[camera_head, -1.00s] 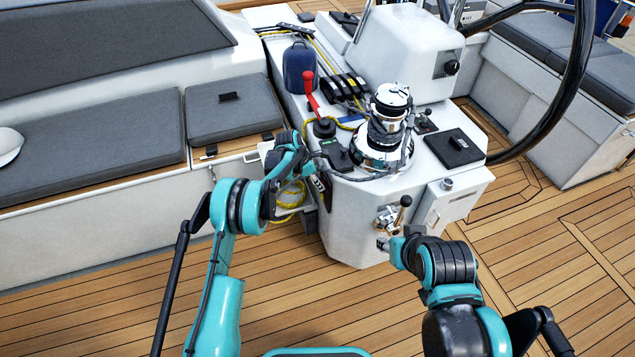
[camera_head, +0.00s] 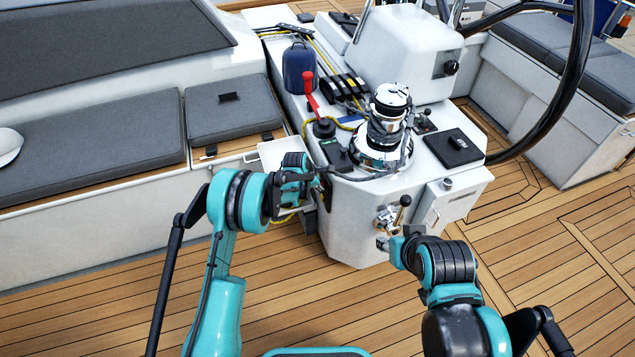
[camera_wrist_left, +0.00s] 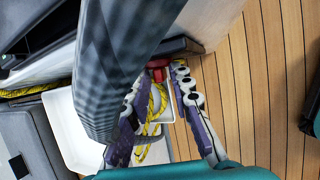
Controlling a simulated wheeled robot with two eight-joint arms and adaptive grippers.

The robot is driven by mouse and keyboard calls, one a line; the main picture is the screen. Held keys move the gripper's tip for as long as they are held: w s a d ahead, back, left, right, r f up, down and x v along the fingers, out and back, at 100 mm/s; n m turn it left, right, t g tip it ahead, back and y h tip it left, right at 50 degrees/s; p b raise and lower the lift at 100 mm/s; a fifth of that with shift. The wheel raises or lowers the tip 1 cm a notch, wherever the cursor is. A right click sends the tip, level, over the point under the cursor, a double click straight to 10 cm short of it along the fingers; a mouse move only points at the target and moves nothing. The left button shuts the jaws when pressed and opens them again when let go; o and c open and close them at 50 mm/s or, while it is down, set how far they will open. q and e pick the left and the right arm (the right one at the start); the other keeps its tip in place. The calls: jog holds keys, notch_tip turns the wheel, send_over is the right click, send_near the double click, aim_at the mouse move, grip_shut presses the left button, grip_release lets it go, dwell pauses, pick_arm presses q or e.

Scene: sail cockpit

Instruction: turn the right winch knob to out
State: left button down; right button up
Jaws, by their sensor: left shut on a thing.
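In the left wrist view a small red knob (camera_wrist_left: 157,66) sits between the fingertips of my left gripper (camera_wrist_left: 158,76), on the side of the console. My left gripper is shut on it; the large dark arm link hides part of the grip. In the head view my left gripper (camera_head: 308,186) is at the console's left side, and the knob is hidden behind it. The chrome winch (camera_head: 388,130) stands upright on the console top. My right gripper (camera_head: 390,250) is low at the console's front, beside a lever (camera_head: 404,203); its fingers are too small to judge.
The white console (camera_head: 350,225) stands in the middle. A red-handled lever (camera_head: 311,92) and a blue bag (camera_head: 298,67) are on it. A white tray (camera_wrist_left: 68,130) and yellow rope (camera_wrist_left: 150,110) are close to my left gripper. Wooden deck is clear in front.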

pick_arm(q)
jog(key=shift+s+d+f+m+t+y, duration=0.15)
jog(key=shift+s+t+y, duration=0.1)
jog(key=shift+t, duration=0.45)
jog(key=shift+s+d+f+m+t+y, duration=0.1)
jog(key=shift+s+f+m+t+y, duration=0.1)
jog(key=shift+t, duration=0.5)
jog(key=shift+a, duration=0.1)
jog(key=c, duration=1.7)
grip_release()
jog(key=shift+o, duration=0.5)
jog(key=shift+w+f, duration=0.1)
jog(key=shift+w, duration=0.05)
jog(key=v, duration=1.2)
